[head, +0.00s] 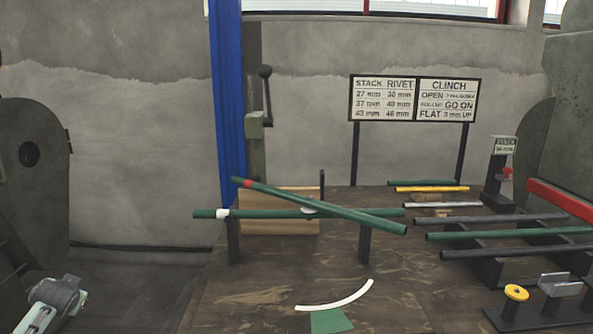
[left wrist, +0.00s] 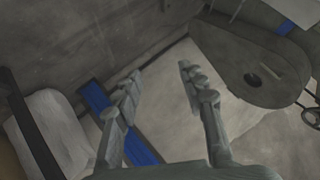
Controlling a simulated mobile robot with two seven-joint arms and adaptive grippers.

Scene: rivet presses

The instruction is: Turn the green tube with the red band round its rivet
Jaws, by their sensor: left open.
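The green tube with the red band (head: 350,212) lies slanted across a second green tube (head: 270,214), which is level and has a white band near its left end. The red band sits near the slanted tube's upper left end; its other end points down to the right. The tubes cross near a small pale spot, where the rivet itself is too small to make out. Two dark posts hold the level tube above the bench. My left gripper (left wrist: 157,72) is open and empty in the left wrist view, away from the tubes. My right gripper is not in view.
A white arc (head: 336,301) and a green patch (head: 330,321) mark the bench top (head: 250,290) in front of the tubes. Several tubes lie on a rack at right, near a yellow spool (head: 516,293). A blue column (head: 228,100) and a sign (head: 415,98) stand behind.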

